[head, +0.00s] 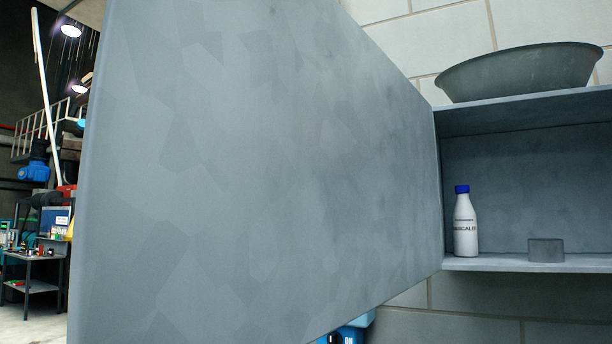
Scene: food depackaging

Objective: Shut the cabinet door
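The cabinet door (260,170) is a large flat grey metal panel that fills the middle of the head view. It stands wide open, swung out toward me, with its hinge side at the right against the cabinet. The cabinet (525,165) is grey and open at the right, with its inside in plain view. Neither of my grippers can be made out. The door hides much of the space behind it.
A white bottle with a blue cap (465,225) and a small grey block (546,250) stand on the cabinet's bottom shelf. A grey bowl (520,72) sits on top of the cabinet. A partly hidden blue object (347,333) shows below the door. A workbench (32,262) is far left.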

